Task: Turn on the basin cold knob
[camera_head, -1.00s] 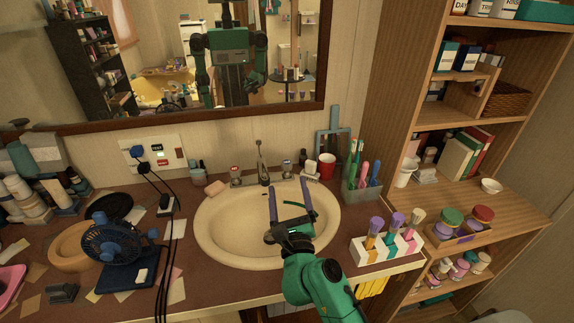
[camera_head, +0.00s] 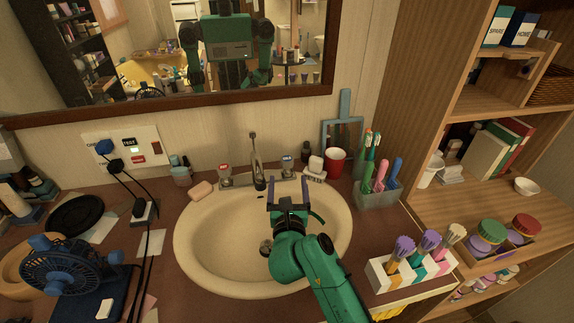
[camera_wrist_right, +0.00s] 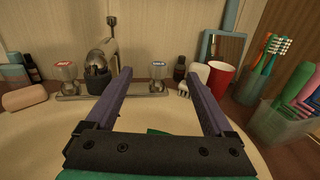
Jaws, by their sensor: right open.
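The basin cold knob (camera_head: 288,166) is a small knob with a blue-marked top, on the right of the faucet (camera_head: 258,165). It also shows in the right wrist view (camera_wrist_right: 157,78), between my right gripper's two fingers and beyond their tips. The hot knob (camera_head: 225,173), with a red-marked top, is on the left of the faucet. My right gripper (camera_head: 290,182) is open and empty over the back of the basin (camera_head: 190,245), in front of the cold knob. Its two purple fingers (camera_wrist_right: 162,80) point toward the faucet. My left gripper is not in view.
A red cup (camera_head: 334,163) and a small white item (camera_head: 315,167) stand right of the cold knob. A toothbrush holder (camera_head: 376,194) is farther right, and a brush box (camera_head: 412,272) stands nearer. A soap bar (camera_head: 201,190) lies left of the hot knob.

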